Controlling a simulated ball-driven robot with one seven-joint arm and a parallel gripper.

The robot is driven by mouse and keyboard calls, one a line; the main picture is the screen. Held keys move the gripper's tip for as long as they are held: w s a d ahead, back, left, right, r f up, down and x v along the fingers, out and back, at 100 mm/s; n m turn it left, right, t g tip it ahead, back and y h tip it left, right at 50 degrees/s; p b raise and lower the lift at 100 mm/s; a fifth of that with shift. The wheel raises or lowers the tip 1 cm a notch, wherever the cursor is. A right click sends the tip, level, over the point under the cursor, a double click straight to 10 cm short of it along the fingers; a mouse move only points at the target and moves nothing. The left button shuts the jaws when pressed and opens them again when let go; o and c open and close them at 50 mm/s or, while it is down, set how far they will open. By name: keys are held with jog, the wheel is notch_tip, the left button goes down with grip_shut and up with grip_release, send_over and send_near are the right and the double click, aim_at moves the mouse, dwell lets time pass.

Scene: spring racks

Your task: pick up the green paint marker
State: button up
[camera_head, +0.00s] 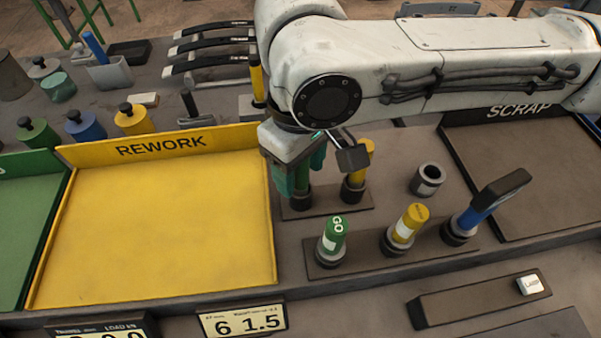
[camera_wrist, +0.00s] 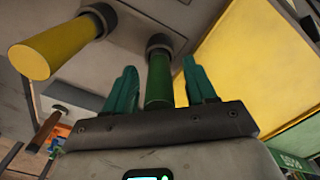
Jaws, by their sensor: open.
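The green paint marker (camera_wrist: 158,85) stands in a dark round holder, and in the wrist view it lies between the two teal fingers of my gripper (camera_wrist: 158,66). The fingers are open, with visible gaps on both sides of it. In the head view my gripper (camera_head: 299,172) is low over the rear two-holder rack (camera_head: 329,201), around the green marker (camera_head: 302,180). My arm and fingers hide much of the marker there. A yellow marker (camera_head: 358,177) stands in the holder to its right and also shows in the wrist view (camera_wrist: 55,50).
A front rack holds a green GO-labelled cylinder (camera_head: 334,235), a yellow cylinder (camera_head: 408,224) and a blue-handled tool (camera_head: 478,214). A grey ring (camera_head: 428,180) stands behind it. The yellow REWORK tray (camera_head: 150,230) at left is empty; the SCRAP tray (camera_head: 535,175) is at right.

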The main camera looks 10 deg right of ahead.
jog(key=shift+f, duration=0.15)
grip_shut()
dwell(0.4)
